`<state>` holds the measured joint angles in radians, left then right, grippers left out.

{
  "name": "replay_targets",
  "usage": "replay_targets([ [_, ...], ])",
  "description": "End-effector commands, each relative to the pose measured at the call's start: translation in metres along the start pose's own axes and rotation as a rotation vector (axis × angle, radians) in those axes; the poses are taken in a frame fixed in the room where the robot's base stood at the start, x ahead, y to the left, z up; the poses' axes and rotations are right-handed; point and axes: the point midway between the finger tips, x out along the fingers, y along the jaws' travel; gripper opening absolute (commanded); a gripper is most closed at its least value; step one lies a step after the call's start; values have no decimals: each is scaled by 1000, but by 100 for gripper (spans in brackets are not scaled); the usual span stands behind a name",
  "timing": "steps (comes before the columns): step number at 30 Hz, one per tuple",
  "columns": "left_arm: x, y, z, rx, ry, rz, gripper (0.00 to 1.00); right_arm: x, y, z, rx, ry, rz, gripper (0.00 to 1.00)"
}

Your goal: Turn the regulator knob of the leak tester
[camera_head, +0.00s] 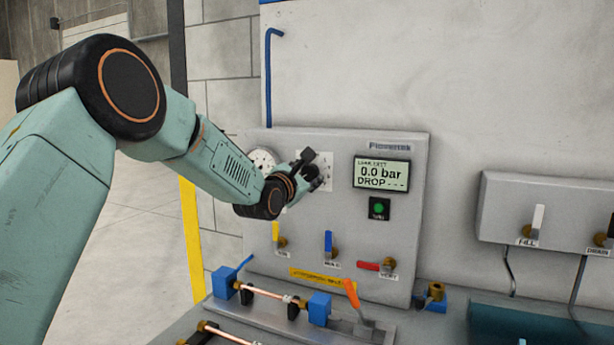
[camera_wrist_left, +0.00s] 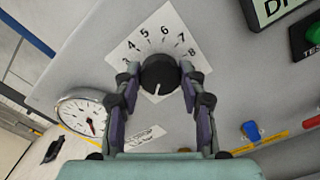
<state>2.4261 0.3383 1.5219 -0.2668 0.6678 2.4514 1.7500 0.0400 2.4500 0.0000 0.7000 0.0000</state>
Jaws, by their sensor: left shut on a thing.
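The regulator knob (camera_wrist_left: 160,75) is black and round, in front of a white scale plate (camera_wrist_left: 152,30) with numbers from about 3 to 8. A pale mark on the knob's face points toward the bottom of the left wrist view. My left gripper (camera_wrist_left: 159,84) is shut on the knob, with one finger on each side. In the head view my left gripper (camera_head: 314,172) is at the leak tester's panel (camera_head: 345,146) and mostly hides the knob. The tester's display (camera_head: 381,173) reads 0.0 bar and DROP with dashes. My right gripper is not in view.
A round gauge (camera_wrist_left: 82,117) is left of the knob. Yellow (camera_head: 276,232), blue (camera_head: 328,243) and red (camera_head: 368,266) valve levers are below. A green button (camera_head: 379,208) is under the display. A copper tube (camera_head: 268,293) lies between blue clamps in front.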

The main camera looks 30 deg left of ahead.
Motion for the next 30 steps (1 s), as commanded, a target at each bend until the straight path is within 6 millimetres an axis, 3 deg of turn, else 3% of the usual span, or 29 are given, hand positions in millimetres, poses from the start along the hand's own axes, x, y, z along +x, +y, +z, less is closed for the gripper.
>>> replay_targets([
  [9,1,5,4,-113,-10,8,9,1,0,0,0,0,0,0],
  [26,1,6,5,-136,-12,10,9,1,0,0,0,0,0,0],
  [27,1,6,5,-136,-12,11,44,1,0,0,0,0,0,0],
  [30,1,5,5,-136,-11,9,53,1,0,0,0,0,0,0],
])
